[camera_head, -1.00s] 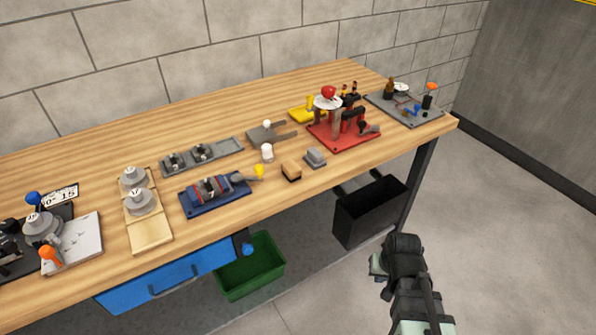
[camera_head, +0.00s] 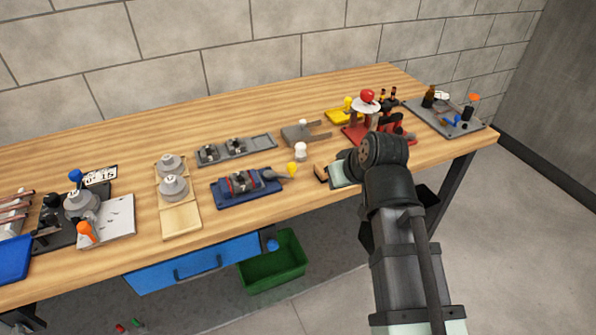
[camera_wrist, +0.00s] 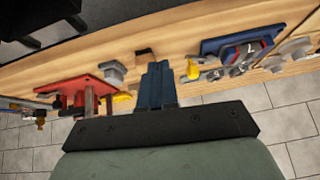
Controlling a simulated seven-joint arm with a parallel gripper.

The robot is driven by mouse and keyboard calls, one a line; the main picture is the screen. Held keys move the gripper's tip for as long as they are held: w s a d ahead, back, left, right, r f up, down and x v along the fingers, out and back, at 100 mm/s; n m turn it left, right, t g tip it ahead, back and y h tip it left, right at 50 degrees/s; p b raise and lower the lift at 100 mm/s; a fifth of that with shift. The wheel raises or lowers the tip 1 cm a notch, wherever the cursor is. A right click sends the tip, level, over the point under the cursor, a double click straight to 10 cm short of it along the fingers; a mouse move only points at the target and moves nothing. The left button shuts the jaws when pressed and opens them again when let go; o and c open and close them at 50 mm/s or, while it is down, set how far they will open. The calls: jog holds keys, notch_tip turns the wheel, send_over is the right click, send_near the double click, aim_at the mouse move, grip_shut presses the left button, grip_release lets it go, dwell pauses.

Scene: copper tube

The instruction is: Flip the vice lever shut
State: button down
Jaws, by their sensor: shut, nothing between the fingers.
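The vice (camera_head: 240,184) sits on a dark blue base plate near the table's front edge, left of my arm in the head view. Its grey lever (camera_head: 280,174) points right and ends in a yellow tip (camera_head: 292,169). In the upside-down wrist view the vice (camera_wrist: 240,45) is at the upper right, with the yellow tip (camera_wrist: 193,68) nearer the middle. My gripper (camera_wrist: 157,68) shows there with its blue fingers together and empty, apart from the lever. In the head view my wrist hides the fingers.
A brown-topped block (camera_head: 321,172) lies by my wrist. A white knob (camera_head: 301,151) stands behind the lever. A red-based fixture (camera_head: 356,134) is partly behind my arm. A wooden board with grey weights (camera_head: 180,220) is left of the vice. Bare wood lies in front of the vice.

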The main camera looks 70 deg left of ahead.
jog(key=s+r+n+g, duration=0.3)
jog(key=s+r+n, duration=0.1)
jog(key=n, duration=1)
jog(key=x, duration=1)
jog(key=shift+w+a+f, duration=0.1)
jog(key=shift+w+a, duration=0.05)
jog(key=shift+a, duration=0.3)
jog(key=shift+w+a, duration=0.2)
jog(key=shift+a, duration=0.4)
jog(key=shift+w+a, duration=0.2)
jog(key=shift+a, duration=0.35)
jog(key=shift+w+a, duration=0.15)
jog(key=shift+a, duration=0.45)
jog(key=shift+n, duration=0.3)
